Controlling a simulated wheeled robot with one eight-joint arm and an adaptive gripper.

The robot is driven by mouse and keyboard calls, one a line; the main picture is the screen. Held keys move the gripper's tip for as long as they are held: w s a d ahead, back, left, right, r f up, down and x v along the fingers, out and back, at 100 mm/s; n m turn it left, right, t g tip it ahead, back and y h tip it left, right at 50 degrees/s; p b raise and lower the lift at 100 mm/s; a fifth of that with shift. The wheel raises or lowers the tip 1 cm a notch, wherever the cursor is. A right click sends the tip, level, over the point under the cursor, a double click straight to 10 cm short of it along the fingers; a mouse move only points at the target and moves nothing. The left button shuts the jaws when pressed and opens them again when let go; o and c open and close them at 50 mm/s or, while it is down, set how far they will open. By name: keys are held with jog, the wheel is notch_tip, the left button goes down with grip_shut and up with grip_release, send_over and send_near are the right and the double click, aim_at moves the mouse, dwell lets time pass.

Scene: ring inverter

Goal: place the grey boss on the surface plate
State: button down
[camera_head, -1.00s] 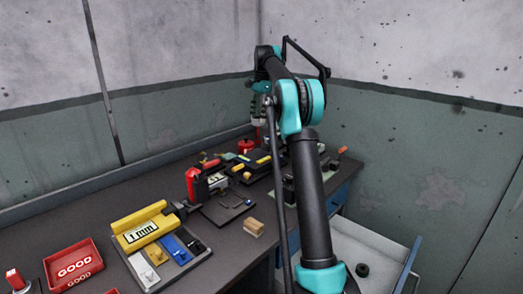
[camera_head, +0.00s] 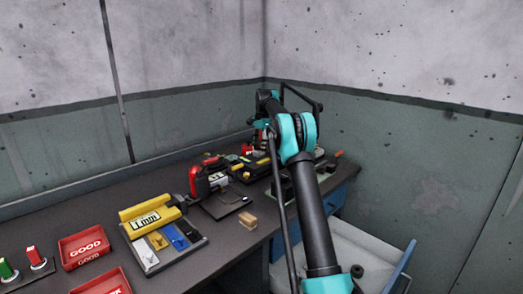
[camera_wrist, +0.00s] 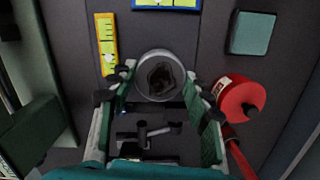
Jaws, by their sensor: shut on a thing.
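In the wrist view a grey ring-shaped part (camera_wrist: 152,88), which looks like the grey boss, sits between the fingertips of my gripper (camera_wrist: 160,84). The gripper is shut on it, and its hollow faces the camera. In the head view my arm reaches to the far right end of the bench; the gripper and boss are too hidden among the things there to make out. A dark flat plate (camera_head: 216,210) beside the red gauge (camera_head: 199,183) may be the surface plate; I cannot be sure.
In the wrist view a red round object (camera_wrist: 240,98) stands close right of my gripper, a teal block (camera_wrist: 252,33) beyond it, a yellow marked strip (camera_wrist: 107,42) at left. The head view shows a red GOOD tray (camera_head: 84,248) and a yellow 1 mm gauge set (camera_head: 152,219).

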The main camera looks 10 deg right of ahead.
jog(key=shift+f, duration=0.15)
jog(key=c, duration=0.7)
grip_release()
